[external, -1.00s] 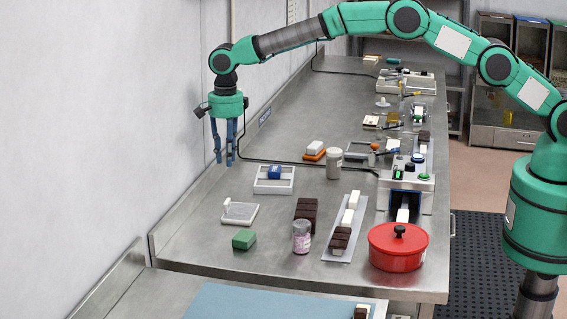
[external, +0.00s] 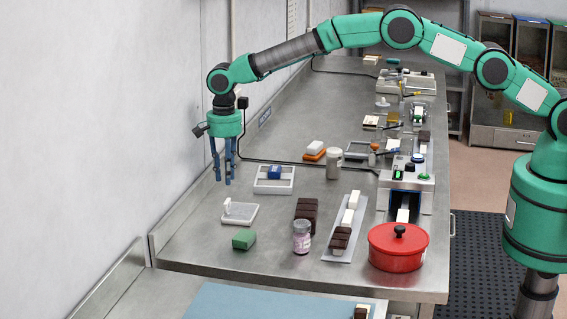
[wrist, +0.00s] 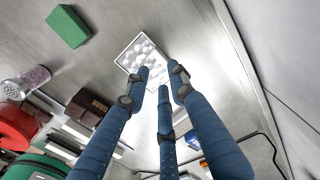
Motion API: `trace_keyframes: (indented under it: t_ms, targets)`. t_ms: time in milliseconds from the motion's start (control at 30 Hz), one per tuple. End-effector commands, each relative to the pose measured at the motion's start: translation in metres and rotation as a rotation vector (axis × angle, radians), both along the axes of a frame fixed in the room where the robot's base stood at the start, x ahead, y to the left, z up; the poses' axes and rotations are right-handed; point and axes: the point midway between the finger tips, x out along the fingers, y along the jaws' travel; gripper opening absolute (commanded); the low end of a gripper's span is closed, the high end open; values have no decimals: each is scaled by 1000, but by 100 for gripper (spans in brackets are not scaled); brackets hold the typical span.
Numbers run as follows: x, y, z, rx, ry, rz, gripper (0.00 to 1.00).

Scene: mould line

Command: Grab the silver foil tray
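A small pale silver-grey tray (external: 245,216) lies flat on the steel bench, with a small white upright piece at its left corner in the external view. In the wrist view, a shallow silver-rimmed tray (wrist: 124,62) with rounded white shapes inside lies beyond my fingertips; it appears to be the same one. My gripper (external: 222,181) has blue fingers pointing down. It hangs above the bench near the tray, apart from it. In the wrist view my gripper (wrist: 158,88) has its fingers spread, with nothing held between them. One fingertip partly covers the tray.
A green block (external: 244,239) sits in front of the tray. A white frame with a blue piece (external: 260,189) is behind it. Dark chocolate bars (external: 306,210), a jar (external: 301,238) and a red pot (external: 381,258) stand to the right. The wall is close on the left.

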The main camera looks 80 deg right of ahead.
Motion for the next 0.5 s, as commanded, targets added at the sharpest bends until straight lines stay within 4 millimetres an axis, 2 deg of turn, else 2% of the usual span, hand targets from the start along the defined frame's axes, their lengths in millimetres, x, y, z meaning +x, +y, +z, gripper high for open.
trace_keyframes:
  t_ms: [200,500]
  targets:
    - [0,0,-31,0,1,0,24]
    - [0,0,-43,0,-1,0,24]
